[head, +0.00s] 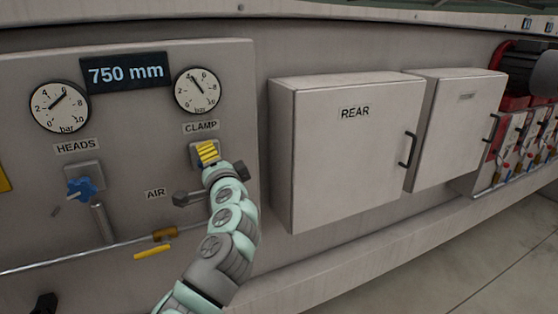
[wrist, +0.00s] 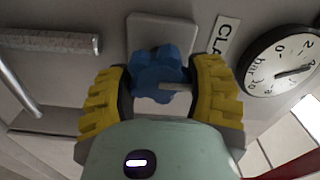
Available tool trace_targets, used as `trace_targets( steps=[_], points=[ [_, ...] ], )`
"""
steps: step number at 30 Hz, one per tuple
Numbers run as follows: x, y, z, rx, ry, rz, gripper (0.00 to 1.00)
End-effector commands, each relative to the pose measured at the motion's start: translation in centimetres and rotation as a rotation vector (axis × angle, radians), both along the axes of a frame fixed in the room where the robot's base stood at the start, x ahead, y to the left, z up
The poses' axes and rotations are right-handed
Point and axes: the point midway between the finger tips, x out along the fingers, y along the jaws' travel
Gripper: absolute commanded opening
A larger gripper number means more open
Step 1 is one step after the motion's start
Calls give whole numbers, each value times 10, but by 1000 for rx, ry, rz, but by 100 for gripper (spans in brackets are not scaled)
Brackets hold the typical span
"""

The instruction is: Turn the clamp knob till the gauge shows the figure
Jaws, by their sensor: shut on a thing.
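The clamp knob (wrist: 157,72) is a blue lobed knob with a light pointer bar, on a square plate under the CLAMP label (head: 201,127). My gripper (head: 207,153) is at this knob, and its fingers hide the knob in the head view. In the wrist view my gripper (wrist: 163,85) is shut on the knob, with a yellow ribbed finger on each side. The clamp gauge (head: 197,90) is a round white dial in bar above the label. Its needle points up and left, near 4. The gauge also shows in the wrist view (wrist: 281,62), turned.
The heads gauge (head: 59,106) and blue heads knob (head: 81,189) are at left. A display (head: 126,73) reads 750 mm. An AIR lever (head: 188,198) is just below my gripper. A box marked REAR (head: 350,160) juts out at right.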

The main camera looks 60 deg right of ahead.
Motion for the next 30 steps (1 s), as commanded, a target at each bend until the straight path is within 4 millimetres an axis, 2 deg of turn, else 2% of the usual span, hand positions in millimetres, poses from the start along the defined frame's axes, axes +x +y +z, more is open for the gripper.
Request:
trace_targets(
  steps=[15, 30],
  points=[
    [-1, -1, -2, 354, -216, -1, 21],
    [-1, -1, -3, 461, -283, -1, 21]
  ],
)
